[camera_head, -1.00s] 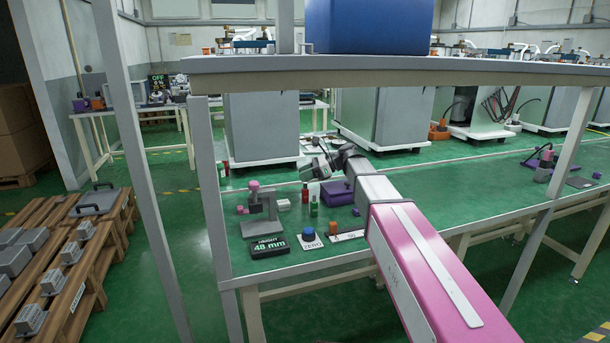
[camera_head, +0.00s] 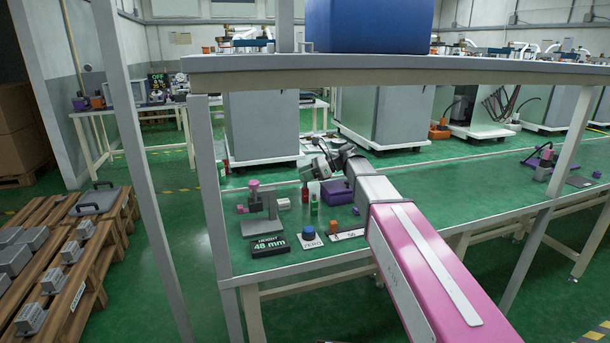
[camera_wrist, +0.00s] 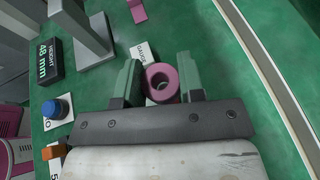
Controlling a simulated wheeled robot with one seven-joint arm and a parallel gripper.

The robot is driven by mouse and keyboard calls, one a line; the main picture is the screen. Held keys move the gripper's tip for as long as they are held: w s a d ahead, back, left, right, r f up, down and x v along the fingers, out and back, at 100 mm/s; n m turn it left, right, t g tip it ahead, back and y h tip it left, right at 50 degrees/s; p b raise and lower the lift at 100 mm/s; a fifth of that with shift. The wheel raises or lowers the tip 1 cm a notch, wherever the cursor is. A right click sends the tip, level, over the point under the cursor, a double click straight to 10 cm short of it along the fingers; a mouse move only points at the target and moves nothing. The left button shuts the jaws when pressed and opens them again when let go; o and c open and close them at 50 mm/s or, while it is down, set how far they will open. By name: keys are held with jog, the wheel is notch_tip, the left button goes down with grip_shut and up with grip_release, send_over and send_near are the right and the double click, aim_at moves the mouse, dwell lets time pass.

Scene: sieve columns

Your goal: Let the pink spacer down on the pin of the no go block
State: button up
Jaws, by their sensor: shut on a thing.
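The pink spacer (camera_wrist: 162,82) is a thick ring with an open hole. In the wrist view it sits between the two green fingers of my gripper (camera_wrist: 160,78), which is shut on it. In the head view my gripper (camera_head: 322,167) is over the green table, near a small red object and a purple box. The spacer cannot be made out there. A white label (camera_wrist: 141,52) shows partly behind the spacer. I cannot clearly identify the no go block or its pin; the spacer and fingers may hide them in the wrist view.
A grey stand (camera_head: 265,210), a 48 mm display (camera_head: 270,246) and a blue button (camera_head: 309,233) are at the left. A red object (camera_head: 305,196), a green one (camera_head: 314,206) and a purple box (camera_head: 336,191) stand near my gripper. A shelf (camera_head: 390,65) spans above.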

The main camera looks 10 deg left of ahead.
jog(key=shift+f, duration=0.2)
dwell(0.4)
jog(key=o, duration=1.1)
jog(key=shift+c, duration=0.2)
jog(key=v, duration=1.1)
jog(key=shift+s+f, duration=0.1)
